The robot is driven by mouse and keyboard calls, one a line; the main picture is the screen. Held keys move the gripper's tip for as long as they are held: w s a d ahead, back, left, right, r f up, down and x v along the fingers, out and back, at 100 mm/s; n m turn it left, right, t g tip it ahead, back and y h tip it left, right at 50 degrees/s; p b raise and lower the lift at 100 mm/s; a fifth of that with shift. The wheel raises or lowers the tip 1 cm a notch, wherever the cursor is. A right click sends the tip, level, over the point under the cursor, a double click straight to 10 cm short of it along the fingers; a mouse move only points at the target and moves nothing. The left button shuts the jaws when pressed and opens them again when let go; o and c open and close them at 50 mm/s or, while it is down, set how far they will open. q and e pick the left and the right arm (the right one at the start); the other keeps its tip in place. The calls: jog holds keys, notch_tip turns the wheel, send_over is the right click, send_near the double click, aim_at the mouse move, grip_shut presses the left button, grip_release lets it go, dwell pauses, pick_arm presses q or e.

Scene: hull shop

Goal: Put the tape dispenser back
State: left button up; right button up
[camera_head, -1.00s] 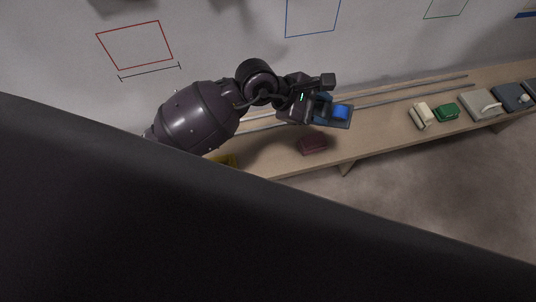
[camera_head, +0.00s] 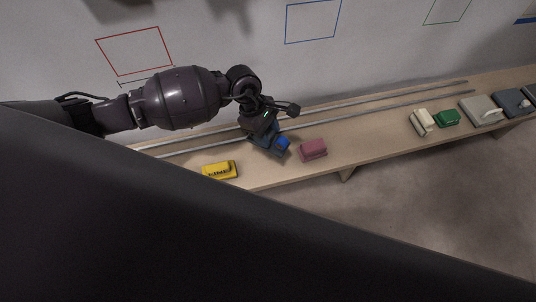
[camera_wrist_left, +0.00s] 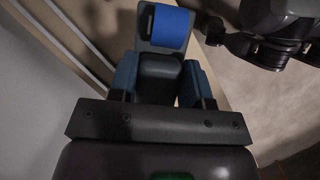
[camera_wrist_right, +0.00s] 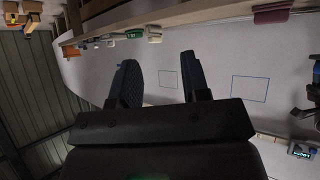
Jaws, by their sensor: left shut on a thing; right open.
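The tape dispenser (camera_head: 283,145), a dark grey body with a blue roll, is in my left gripper (camera_head: 270,138), over the bench between the yellow object and the pink block. In the left wrist view the dispenser (camera_wrist_left: 165,28) sits between the two blue finger pads of my left gripper (camera_wrist_left: 163,85), its blue roll at the far end. I cannot tell whether it touches the bench. My right gripper (camera_wrist_right: 163,80) shows in the right wrist view with its fingers apart and nothing between them. It is hidden in the head view.
A long wooden bench (camera_head: 375,137) with two grey rails runs along the wall. A yellow object (camera_head: 219,170) and a pink block (camera_head: 313,149) flank the dispenser. White (camera_head: 422,121), green (camera_head: 446,118) and grey (camera_head: 480,110) items stand right. The bench between pink and white is clear.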

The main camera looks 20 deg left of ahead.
pick_arm(q)
notch_tip(320, 180, down, 7)
jog(key=shift+f+b, duration=0.1)
jog(key=shift+b, duration=0.45)
jog(key=shift+f, duration=0.55)
notch_tip(320, 180, down, 3)
jog(key=shift+s+f+b, duration=0.1)
jog(key=shift+f+b, duration=0.1)
jog(key=shift+b, duration=0.3)
jog(key=shift+f, duration=0.4)
pick_arm(e)
jog(key=shift+w+a+f, duration=0.25)
jog(key=shift+w+f, duration=0.05)
jog(key=shift+f, duration=0.35)
pick_arm(q)
jog(key=o, duration=0.9)
jog(key=shift+f, duration=0.1)
jog(key=shift+c, duration=0.2)
pick_arm(e)
jog(key=shift+d+f, duration=0.15)
jog(key=shift+d, duration=0.05)
